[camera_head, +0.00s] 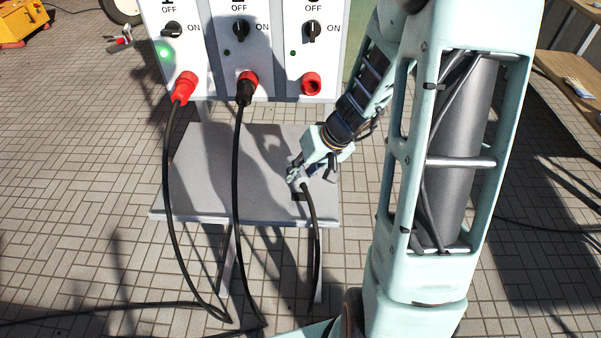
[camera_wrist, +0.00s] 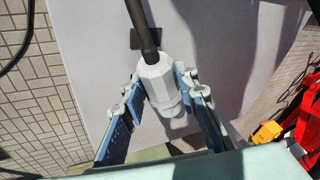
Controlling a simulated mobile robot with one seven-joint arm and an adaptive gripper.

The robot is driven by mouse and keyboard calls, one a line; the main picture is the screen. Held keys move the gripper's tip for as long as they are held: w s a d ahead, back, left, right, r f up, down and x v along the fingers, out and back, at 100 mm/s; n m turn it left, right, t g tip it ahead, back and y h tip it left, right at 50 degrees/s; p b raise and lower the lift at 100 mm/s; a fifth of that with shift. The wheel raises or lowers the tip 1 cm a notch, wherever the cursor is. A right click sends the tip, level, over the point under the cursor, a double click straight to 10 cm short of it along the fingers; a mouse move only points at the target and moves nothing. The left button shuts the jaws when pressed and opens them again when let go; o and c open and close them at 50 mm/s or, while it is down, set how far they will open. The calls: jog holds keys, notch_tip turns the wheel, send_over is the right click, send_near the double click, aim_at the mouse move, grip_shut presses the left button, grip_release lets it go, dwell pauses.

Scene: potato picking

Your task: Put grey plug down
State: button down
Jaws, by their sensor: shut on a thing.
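The grey plug (camera_wrist: 158,82) is light grey with a black cable running from its end, in the wrist view. My gripper (camera_wrist: 163,92) has its two blue-padded fingers on either side of the plug and is shut on it. In the head view my gripper (camera_head: 297,176) is low over the right part of a grey table (camera_head: 195,195). The plug is mostly hidden there by the fingers. Its cable (camera_head: 312,222) hangs over the table's front edge. I cannot tell whether the plug touches the tabletop.
Behind the table stand three white panels with ON/OFF switches. A red plug (camera_head: 184,86) sits in the left panel and a black plug (camera_head: 246,88) in the middle one. The right panel has an empty red socket (camera_head: 311,84). Black cables cross the table's left and middle.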

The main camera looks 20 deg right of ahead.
jog(key=shift+f, duration=0.25)
jog(key=c, duration=1.5)
grip_release()
jog(key=shift+r, duration=0.15)
jog(key=shift+r+p, duration=0.6)
jog(key=shift+p, duration=0.2)
jog(key=p+v, duration=0.1)
jog(key=v, duration=1.1)
jog(key=shift+s+d+f, duration=0.1)
